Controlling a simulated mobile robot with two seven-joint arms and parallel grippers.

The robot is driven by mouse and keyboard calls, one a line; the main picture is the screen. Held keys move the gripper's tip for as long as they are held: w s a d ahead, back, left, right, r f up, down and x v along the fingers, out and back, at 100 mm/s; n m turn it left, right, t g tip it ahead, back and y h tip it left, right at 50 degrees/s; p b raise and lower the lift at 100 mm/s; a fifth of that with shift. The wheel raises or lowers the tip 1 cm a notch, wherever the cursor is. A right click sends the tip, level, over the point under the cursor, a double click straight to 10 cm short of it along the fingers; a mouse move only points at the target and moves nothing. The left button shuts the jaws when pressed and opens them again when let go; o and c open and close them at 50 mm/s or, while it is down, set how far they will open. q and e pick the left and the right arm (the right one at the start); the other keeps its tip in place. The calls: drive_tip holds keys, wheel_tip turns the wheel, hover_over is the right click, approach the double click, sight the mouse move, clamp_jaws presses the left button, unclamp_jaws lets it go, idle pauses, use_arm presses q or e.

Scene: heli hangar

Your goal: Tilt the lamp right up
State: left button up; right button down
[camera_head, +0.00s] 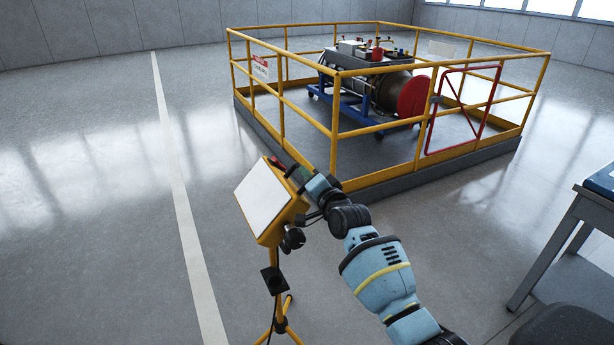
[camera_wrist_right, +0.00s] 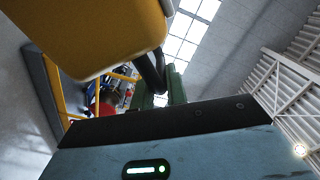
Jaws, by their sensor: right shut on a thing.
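The lamp (camera_head: 264,202) is a yellow work light with a white rectangular face, on a yellow tripod stand (camera_head: 279,322). Its head is tilted, with the face toward the left and upward in the head view. My right gripper (camera_head: 290,172) is at the upper right edge of the lamp head, shut on a part of the lamp; its fingertips are mostly hidden. In the right wrist view the yellow lamp housing (camera_wrist_right: 90,35) fills the upper left, and the gripper's green fingers (camera_wrist_right: 162,88) meet a dark bar beside the housing. My left gripper is not in view.
A yellow railing (camera_head: 334,125) on a grey base encloses an engine on a blue cart (camera_head: 350,105) behind the lamp. A red gate frame (camera_head: 462,110) is at its right. A grey table (camera_head: 568,215) stands at the right edge. The floor left of the lamp is clear.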

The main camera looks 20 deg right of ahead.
drive_tip(key=shift+f, duration=0.15)
drive_tip(key=c, duration=1.5)
unclamp_jaws()
drive_tip(key=shift+o, duration=0.2)
drive_tip(key=shift+s, duration=0.15)
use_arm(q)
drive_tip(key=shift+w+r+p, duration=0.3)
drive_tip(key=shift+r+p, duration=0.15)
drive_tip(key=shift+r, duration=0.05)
use_arm(e)
drive_tip(key=s, duration=0.7)
drive_tip(key=shift+s+d, duration=0.15)
drive_tip(key=shift+s, duration=0.15)
